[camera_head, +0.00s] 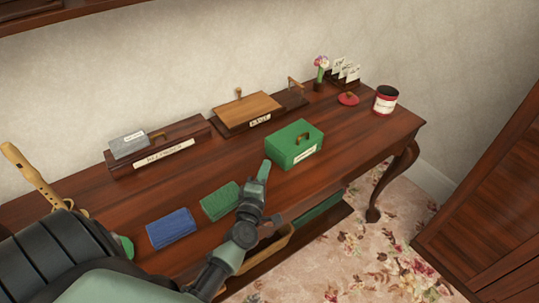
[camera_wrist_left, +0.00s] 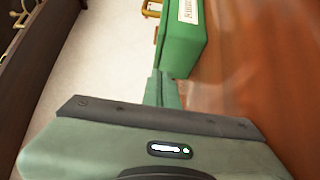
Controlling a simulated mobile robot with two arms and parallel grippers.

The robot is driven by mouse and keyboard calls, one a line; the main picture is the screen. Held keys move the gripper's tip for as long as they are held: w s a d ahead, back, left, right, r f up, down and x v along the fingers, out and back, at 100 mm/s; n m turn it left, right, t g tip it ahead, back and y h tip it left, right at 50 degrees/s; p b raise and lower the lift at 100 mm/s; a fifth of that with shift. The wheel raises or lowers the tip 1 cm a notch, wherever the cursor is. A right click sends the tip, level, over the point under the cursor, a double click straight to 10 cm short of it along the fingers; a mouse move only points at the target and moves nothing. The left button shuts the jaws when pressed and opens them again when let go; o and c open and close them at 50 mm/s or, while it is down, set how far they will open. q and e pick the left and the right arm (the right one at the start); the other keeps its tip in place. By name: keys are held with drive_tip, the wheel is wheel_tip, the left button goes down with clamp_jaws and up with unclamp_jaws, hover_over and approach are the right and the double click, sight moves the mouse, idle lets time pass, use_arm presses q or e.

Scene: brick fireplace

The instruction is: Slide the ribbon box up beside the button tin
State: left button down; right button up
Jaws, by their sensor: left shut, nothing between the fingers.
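A green box (camera_head: 289,155) with a brass-coloured handle and a small white label stands on the wooden desk; I take it as the ribbon box, though its label is too small to read. A red tin (camera_head: 385,105) with a pale label band and open dark top stands near the desk's right end, apart from the box; it looks like the button tin. My left gripper (camera_head: 264,169) is shut and empty at the box's left side. In the left wrist view the fingers (camera_wrist_left: 161,86) reach the near end of the green box (camera_wrist_left: 181,50); whether they touch cannot be told.
A red lid (camera_head: 348,99) lies left of the tin, by a flower vase (camera_head: 320,72) and card holder (camera_head: 344,76). Wooden boxes line the desk's back. Blue (camera_head: 171,229) and green (camera_head: 220,201) blocks lie nearer my arm. The desk (camera_head: 345,140) is clear between box and tin.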

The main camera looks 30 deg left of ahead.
sight(273, 148)
use_arm(q)
drive_tip(key=shift+x, duration=2.65)
